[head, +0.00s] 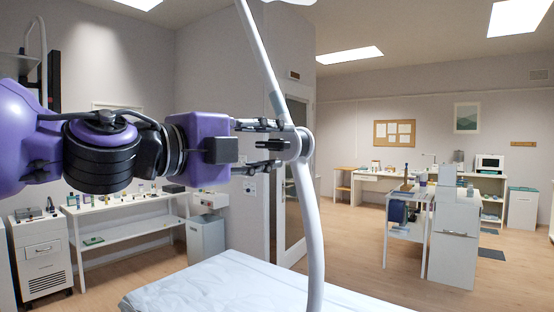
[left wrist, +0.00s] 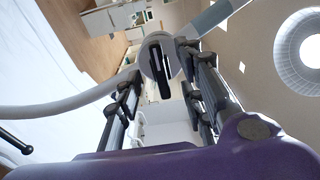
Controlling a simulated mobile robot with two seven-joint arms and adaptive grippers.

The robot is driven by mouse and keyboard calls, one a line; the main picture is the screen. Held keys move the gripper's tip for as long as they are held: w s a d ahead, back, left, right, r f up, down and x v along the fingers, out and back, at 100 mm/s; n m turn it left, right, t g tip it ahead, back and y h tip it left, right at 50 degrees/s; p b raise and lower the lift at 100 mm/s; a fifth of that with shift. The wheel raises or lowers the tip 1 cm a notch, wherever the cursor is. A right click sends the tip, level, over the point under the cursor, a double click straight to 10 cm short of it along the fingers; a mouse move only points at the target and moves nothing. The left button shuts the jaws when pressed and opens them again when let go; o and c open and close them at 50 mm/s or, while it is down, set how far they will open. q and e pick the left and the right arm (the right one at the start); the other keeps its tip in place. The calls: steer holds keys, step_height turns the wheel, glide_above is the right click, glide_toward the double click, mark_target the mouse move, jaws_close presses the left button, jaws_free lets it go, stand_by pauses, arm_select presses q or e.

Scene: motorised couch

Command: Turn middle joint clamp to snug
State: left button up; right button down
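The middle joint (head: 297,146) of a pale jointed arm is a grey round hub between a straight upper tube and a curved lower tube. Its clamp is a dark knob or lever (head: 268,145) on the side facing my left gripper. In the left wrist view the joint (left wrist: 151,44) and dark clamp (left wrist: 161,72) lie ahead, between the fingertips. My left gripper (head: 277,144) comes in from the left with its fingers apart, one above and one below the clamp. I cannot tell whether either finger touches it. My right gripper is in neither view.
A white-covered couch (head: 225,285) lies below the joint. A shelf table (head: 125,202) and a white cabinet (head: 40,255) stand at the left. Desks and a cabinet (head: 453,240) stand far right, with open floor (head: 350,255) between.

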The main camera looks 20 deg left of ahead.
arm_select(q)
steer(key=shift+x, duration=0.85)
steer(key=shift+r, duration=0.15)
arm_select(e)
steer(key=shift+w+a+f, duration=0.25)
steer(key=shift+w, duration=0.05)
arm_select(q)
jaws_close()
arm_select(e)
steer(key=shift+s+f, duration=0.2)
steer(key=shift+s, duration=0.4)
